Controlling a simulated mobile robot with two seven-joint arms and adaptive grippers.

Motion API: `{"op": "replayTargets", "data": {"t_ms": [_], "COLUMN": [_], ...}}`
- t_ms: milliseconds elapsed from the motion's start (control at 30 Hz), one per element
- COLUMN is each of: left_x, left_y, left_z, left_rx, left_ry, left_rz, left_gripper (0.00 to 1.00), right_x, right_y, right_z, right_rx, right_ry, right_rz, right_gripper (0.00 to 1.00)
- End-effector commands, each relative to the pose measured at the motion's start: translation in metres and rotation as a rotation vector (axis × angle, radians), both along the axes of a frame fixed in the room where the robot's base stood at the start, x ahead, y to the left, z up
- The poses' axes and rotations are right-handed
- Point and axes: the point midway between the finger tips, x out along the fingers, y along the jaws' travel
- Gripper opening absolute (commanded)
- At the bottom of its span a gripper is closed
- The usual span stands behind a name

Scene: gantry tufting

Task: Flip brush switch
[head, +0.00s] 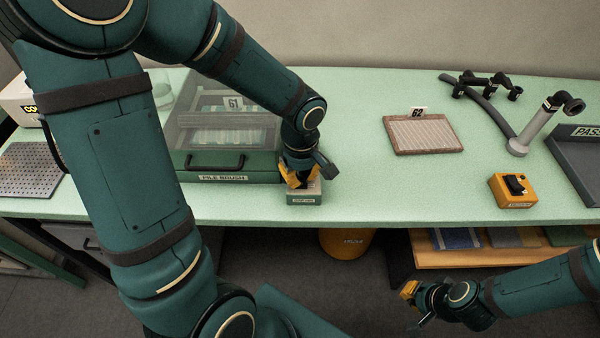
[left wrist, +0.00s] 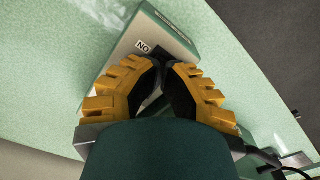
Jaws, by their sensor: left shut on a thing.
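A small grey-green switch box (head: 305,197) with a label on its front stands near the front edge of the green table, just right of the pile brush unit (head: 200,170). My left gripper (head: 300,182) points down onto its top, shut on the switch lever, which its fingers mostly hide. In the left wrist view the box (left wrist: 125,55) shows an "ON" mark beside the closed fingertips (left wrist: 163,72). Which way the lever is tipped is hidden. My right gripper (head: 409,291) is in front of the table, low at the right, far from the box; its fingers are too small to read.
An orange box with a black switch (head: 513,191) stands at the right front. A framed sample 62 (head: 424,135), a grey pipe-like stand (head: 530,130) and a dark tray (head: 580,165) lie beyond. The table between the switch box and the orange box is clear.

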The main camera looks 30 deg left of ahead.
Motion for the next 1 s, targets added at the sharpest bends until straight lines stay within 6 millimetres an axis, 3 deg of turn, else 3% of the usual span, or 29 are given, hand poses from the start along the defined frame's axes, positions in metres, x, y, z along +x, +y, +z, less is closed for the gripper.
{"op": "replayTargets", "data": {"t_ms": [167, 1000], "left_x": [-0.001, 0.000], "left_y": [0.001, 0.000], "left_z": [0.005, 0.066], "left_rx": [0.001, 0.000], "left_ry": [0.003, 0.001], "left_rz": [0.001, 0.001], "left_gripper": [0.00, 0.00], "right_x": [0.000, 0.000], "right_y": [0.000, 0.000], "right_z": [0.004, 0.045], "right_rx": [0.000, 0.000], "right_ry": [0.000, 0.000], "right_rz": [0.000, 0.000], "right_gripper": [0.00, 0.00]}}
